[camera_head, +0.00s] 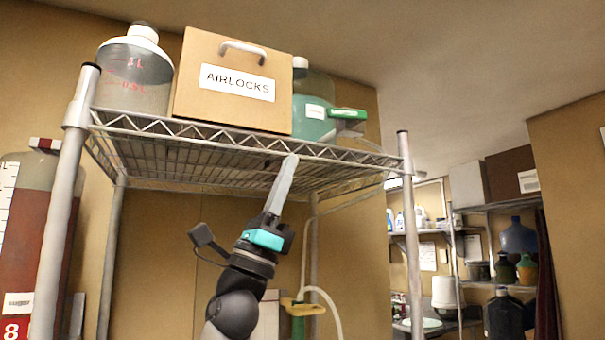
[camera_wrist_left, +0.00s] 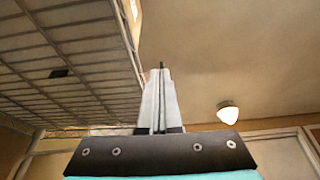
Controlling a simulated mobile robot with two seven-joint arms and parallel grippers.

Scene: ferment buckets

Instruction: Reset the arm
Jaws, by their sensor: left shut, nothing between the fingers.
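My left gripper (camera_head: 290,160) points upward in the head view, with its fingertips in front of the front edge of the wire shelf (camera_head: 230,150). The left wrist view shows its two pale fingers (camera_wrist_left: 161,75) pressed together with nothing between them. In that view the underside of the wire shelf (camera_wrist_left: 60,60) lies to the left of the fingers. I cannot tell whether the fingertips touch the shelf. My right gripper is not in view.
On the wire shelf stand a clear jug (camera_head: 135,75), a box labelled AIRLOCKS (camera_head: 215,105) and a green-tinted jug (camera_head: 312,115). Metal posts (camera_head: 410,230) flank my arm. A red-filled container (camera_head: 28,240) is at left. A ceiling lamp (camera_wrist_left: 228,112) shows in the wrist view.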

